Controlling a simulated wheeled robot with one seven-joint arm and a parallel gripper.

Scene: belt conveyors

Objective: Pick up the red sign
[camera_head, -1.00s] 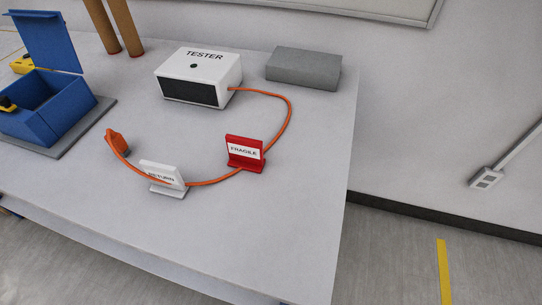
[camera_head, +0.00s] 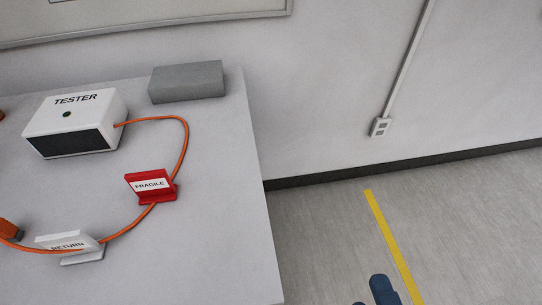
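The red sign (camera_head: 151,187) stands on the grey-white table near its right edge. It has a white label that reads FRAGILE. An orange cable (camera_head: 184,150) runs from the white TESTER box (camera_head: 75,122) and curves round to the red sign, passing at its base. I cannot tell whether the cable touches the sign. A white RETURN sign (camera_head: 70,246) stands to the lower left, with the cable crossing its front. Only dark blue rounded parts, seemingly of my arm, show at the bottom edge, over the floor right of the table.
A grey block (camera_head: 187,82) lies at the back right of the table. An orange plug (camera_head: 8,230) is at the left edge. The table (camera_head: 225,225) is bare right of the red sign. Open floor lies beyond, with a yellow line (camera_head: 392,240) and a wall outlet (camera_head: 381,127).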

